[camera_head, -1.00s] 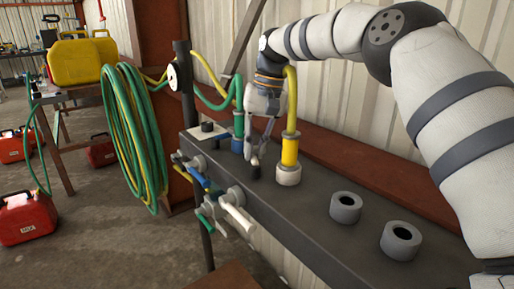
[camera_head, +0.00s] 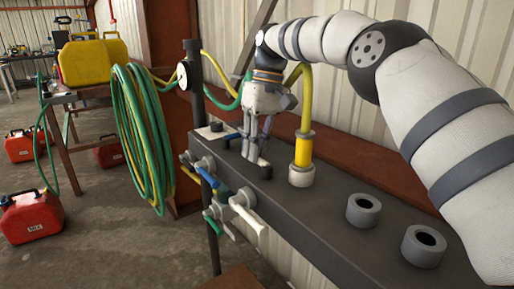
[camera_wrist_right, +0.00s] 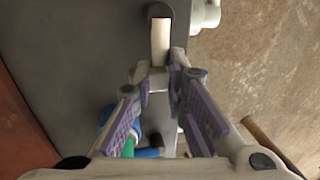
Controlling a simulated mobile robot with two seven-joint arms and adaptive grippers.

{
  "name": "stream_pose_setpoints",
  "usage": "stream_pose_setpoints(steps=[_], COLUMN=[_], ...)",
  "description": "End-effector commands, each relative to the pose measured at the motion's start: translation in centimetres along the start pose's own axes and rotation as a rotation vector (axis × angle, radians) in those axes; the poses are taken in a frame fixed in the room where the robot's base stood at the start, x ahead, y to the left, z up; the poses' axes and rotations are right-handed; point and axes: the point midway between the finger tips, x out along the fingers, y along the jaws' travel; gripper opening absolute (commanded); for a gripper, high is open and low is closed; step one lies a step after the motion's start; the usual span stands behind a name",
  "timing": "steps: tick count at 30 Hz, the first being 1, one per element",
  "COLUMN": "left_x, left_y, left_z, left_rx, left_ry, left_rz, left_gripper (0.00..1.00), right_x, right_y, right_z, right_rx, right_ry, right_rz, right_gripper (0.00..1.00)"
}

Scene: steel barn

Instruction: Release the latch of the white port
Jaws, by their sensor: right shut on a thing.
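A grey bench beam (camera_head: 290,222) carries a row of ports and fittings. My right gripper (camera_head: 258,160) reaches down to it, left of the yellow connector. In the right wrist view the fingertips (camera_wrist_right: 161,80) meet at the end of a pale bar (camera_wrist_right: 160,40), which runs up to a dark round recess. I take the bar for the white port's latch, but cannot be sure. The gripper hides most of the blue connector (camera_wrist_right: 148,153) behind it. My left gripper is out of view.
The yellow connector (camera_head: 302,151) stands upright in a pale collar close right of my gripper. Two open grey ports (camera_head: 363,210) (camera_head: 423,246) lie further right. White (camera_head: 250,224) and blue (camera_head: 207,177) valve handles jut from the front face. Coiled hose (camera_head: 143,135) hangs at left.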

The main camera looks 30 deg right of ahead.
Motion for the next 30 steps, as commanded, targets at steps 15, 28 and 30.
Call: stream_pose_setpoints(steps=[15,28,30], left_x=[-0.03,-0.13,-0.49], left_y=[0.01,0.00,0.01], left_z=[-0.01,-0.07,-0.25], left_rx=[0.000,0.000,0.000], left_ry=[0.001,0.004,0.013], left_rz=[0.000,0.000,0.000], left_gripper=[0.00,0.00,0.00], right_x=[-0.12,-0.14,-0.40], right_y=[-0.08,0.04,0.28], right_z=[-0.02,0.04,0.16], right_rx=[-0.008,0.013,0.073], right_ry=[0.002,0.004,0.018], right_rz=[0.000,0.000,-0.001], right_gripper=[0.33,0.33,0.33])
